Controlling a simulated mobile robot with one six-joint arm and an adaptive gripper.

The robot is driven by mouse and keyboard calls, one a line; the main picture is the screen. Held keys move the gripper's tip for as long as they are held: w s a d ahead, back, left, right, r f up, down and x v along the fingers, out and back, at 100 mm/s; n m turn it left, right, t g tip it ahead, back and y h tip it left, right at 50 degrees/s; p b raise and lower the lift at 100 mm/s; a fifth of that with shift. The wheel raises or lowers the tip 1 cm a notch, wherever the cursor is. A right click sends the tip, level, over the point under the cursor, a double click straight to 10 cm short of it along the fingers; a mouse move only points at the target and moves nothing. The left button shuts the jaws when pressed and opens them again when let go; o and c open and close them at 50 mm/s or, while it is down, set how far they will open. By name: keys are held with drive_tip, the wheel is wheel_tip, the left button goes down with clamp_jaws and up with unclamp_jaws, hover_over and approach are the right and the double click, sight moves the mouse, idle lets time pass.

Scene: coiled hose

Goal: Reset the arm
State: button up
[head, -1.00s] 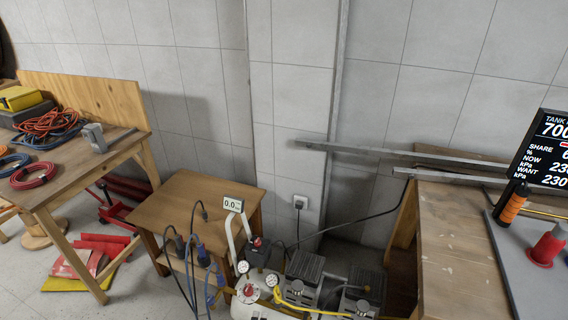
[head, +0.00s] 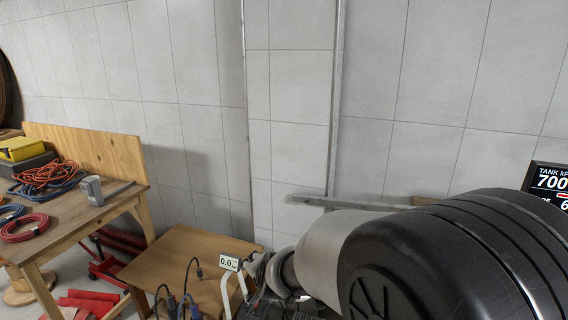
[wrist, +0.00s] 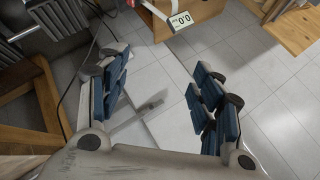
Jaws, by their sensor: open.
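My gripper (wrist: 158,105) is open in the wrist view. Its two blue-padded fingers stand well apart, with only tiled floor showing between them. In the head view my arm covers the lower right, and the gripper's fingers cannot be made out there. The coiled hoses, one orange (head: 48,177) and one red (head: 24,228), lie on the wooden workbench (head: 75,215) at the left, away from my arm.
A small wooden table (head: 185,255) stands left of my arm, beside a gauge reading 0.0 (head: 230,263); the gauge also shows in the wrist view (wrist: 180,20). A display (head: 551,185) is at the right edge. Dark finned machinery (wrist: 58,15) is at the wrist view's upper left.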

drive_tip(key=s+d+r+n, duration=0.3)
drive_tip(key=s+d+r, duration=0.3)
drive_tip(key=s, duration=0.1)
drive_tip(key=s+d+r+n+g+h, duration=0.1)
drive_tip(key=s+d, duration=0.3)
drive_tip(key=s, duration=0.4)
drive_tip(key=s+d+n+g+h, duration=0.1)
drive_tip(key=s+d+n, duration=0.1)
drive_tip(key=s+d, duration=0.3)
drive_tip(key=s+d+r+n+g+h, duration=0.1)
drive_tip(key=s+d, duration=0.3)
drive_tip(key=s, duration=0.7)
drive_tip(key=shift+s+d+r+n+g, duration=0.35)
drive_tip(key=shift+d+n+g, duration=0.05)
drive_tip(key=shift+n, duration=0.4)
